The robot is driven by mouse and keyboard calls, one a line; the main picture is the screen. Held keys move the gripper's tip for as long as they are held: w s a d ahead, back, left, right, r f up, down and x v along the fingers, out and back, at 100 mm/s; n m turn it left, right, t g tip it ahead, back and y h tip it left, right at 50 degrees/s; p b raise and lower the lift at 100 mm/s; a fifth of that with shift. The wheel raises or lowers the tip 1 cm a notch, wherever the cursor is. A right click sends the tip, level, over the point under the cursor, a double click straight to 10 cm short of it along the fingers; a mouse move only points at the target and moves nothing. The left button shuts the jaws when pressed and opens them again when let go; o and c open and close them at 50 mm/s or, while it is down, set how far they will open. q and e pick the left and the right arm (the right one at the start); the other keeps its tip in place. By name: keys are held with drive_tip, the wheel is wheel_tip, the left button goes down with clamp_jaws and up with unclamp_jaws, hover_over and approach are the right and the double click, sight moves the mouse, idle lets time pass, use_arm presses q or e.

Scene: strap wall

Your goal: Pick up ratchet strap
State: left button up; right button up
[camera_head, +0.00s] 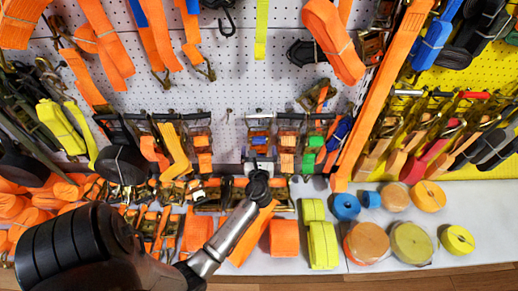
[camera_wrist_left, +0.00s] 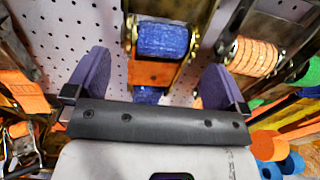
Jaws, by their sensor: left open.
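Several ratchet straps hang on the white pegboard. A ratchet strap with a blue webbing roll and orange webbing below it (camera_head: 259,138) hangs straight ahead of my left gripper (camera_head: 258,164). In the left wrist view this strap (camera_wrist_left: 163,40) lies between and beyond the two purple-grey fingers of the left gripper (camera_wrist_left: 156,62). The fingers stand wide apart with nothing held between them. I cannot tell whether the fingertips reach past the ratchet's metal frame. My right gripper is in neither view.
A long orange strap (camera_head: 372,105) slants down at the right. Webbing rolls (camera_head: 411,243) stand on the white shelf (camera_head: 300,262) below.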

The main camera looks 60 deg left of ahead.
sight(259, 145)
use_arm(q)
drive_tip(key=b+x, duration=0.2)
drive_tip(key=x, duration=0.2)
drive_tip(key=shift+w+a+f, duration=0.1)
drive_tip(key=shift+f, duration=0.05)
drive_tip(key=shift+w+a, duration=0.2)
drive_tip(key=shift+a, duration=0.15)
drive_tip(key=shift+s+d, duration=0.1)
drive_tip(key=shift+c, duration=0.4)
drive_tip(key=c, duration=1.3)
drive_tip(key=shift+c, duration=0.6)
drive_tip(key=shift+r, duration=0.25)
